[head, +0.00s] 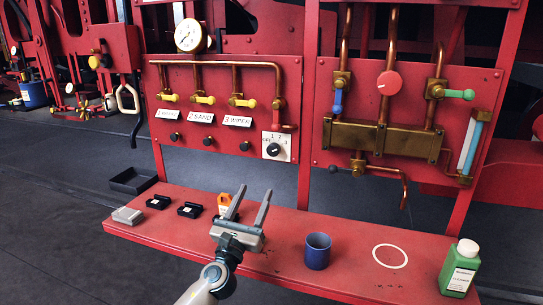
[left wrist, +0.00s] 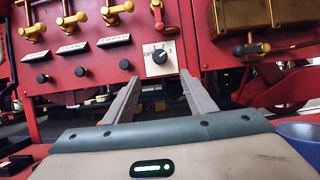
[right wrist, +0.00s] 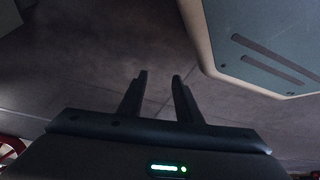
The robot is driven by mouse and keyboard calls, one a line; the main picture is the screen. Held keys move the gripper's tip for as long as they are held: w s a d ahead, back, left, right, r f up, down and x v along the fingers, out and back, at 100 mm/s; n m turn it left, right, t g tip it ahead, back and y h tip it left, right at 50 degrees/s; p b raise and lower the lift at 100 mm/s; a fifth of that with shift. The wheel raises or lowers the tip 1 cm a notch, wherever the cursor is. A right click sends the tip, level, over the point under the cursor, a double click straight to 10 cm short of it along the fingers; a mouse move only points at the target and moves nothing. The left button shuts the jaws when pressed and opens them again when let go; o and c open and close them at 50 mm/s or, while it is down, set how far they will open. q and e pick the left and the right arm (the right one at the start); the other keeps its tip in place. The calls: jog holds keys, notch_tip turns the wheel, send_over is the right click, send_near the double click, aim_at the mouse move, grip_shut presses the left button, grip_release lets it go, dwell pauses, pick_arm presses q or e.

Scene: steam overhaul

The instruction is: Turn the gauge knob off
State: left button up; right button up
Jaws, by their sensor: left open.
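My right gripper (right wrist: 160,77) is open and empty over dark floor, outside the head view.
A blue cup (head: 317,252) and a green bottle (head: 460,268) stand on the red shelf (head: 285,262). Small black blocks and an orange item lie left of the gripper. Three small black knobs (head: 209,141) sit left of the dial, under yellow-handled valves. Copper pipes cross the panels.

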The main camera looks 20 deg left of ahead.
pick_arm(q)
send_near(272, 153)
jog(key=x, duration=0.8)
jog(key=shift+w, duration=0.25)
jog(key=shift+w+r, duration=0.2)
jog(key=shift+w, duration=0.15)
pick_arm(e)
jog(key=shift+w+r, duration=0.15)
jog(key=shift+w, duration=0.2)
pick_arm(q)
jog(key=c, duration=1)
pick_arm(e)
jog(key=shift+a, duration=0.1)
